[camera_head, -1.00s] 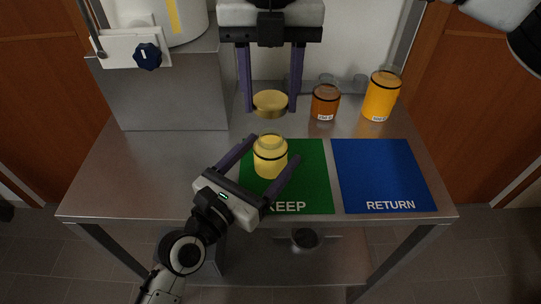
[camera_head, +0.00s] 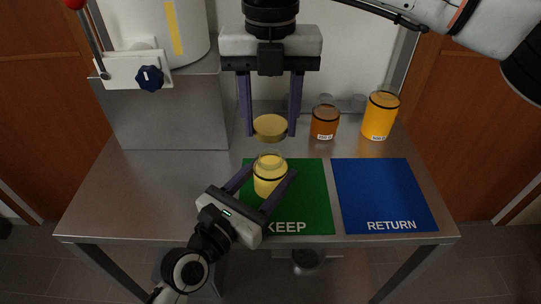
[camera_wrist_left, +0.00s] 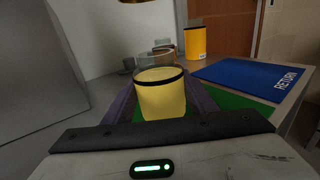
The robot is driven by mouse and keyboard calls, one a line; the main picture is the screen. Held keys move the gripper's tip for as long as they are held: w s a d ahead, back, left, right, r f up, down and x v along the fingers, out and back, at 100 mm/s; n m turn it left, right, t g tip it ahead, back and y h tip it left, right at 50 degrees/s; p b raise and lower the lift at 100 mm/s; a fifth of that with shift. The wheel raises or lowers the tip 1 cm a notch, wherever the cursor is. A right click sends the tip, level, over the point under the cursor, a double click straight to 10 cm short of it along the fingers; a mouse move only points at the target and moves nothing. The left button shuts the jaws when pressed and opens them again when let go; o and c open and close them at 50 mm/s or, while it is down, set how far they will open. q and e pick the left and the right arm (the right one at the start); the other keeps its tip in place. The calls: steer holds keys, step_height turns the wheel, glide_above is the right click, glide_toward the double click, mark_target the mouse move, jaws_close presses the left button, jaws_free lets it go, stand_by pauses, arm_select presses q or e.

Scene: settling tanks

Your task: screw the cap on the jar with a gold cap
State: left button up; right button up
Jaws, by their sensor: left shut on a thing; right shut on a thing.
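A yellow jar (camera_head: 269,178) with a dark band and an open clear neck stands upright at the green KEEP mat's upper left part. My left gripper (camera_head: 267,183) is shut on the jar's sides; the jar also shows between its fingers in the left wrist view (camera_wrist_left: 162,98). A gold cap (camera_head: 270,127) is held level above the jar's mouth, with a small gap between them. My right gripper (camera_head: 270,129) comes from above and is shut on the cap. In the left wrist view only the cap's lower edge shows at the top.
An amber jar (camera_head: 325,122) and a taller orange jar (camera_head: 380,116) stand at the table's back right. A blue RETURN mat (camera_head: 384,190) lies empty to the right. A grey block with a tank (camera_head: 160,28) and a blue knob (camera_head: 150,78) stands at the back left.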

glide_above(265, 156)
steer(key=s+d, duration=0.1)
steer(key=shift+s+f, duration=0.15)
steer(key=shift+f, duration=2)
steer(key=shift+f, duration=0.85)
steer(key=shift+f, duration=0.6)
steer(key=m, duration=0.5)
steer(key=shift+a, duration=0.25)
steer(key=m, duration=0.4)
steer(key=shift+w+a+m, duration=0.2)
steer(key=shift+m, duration=0.1)
steer(key=m, duration=0.4)
steer(key=shift+w+a+m, duration=0.1)
steer(key=shift+w+m, duration=0.1)
steer(key=shift+m, duration=0.1)
steer(key=m, duration=0.6)
steer(key=shift+w, duration=0.3)
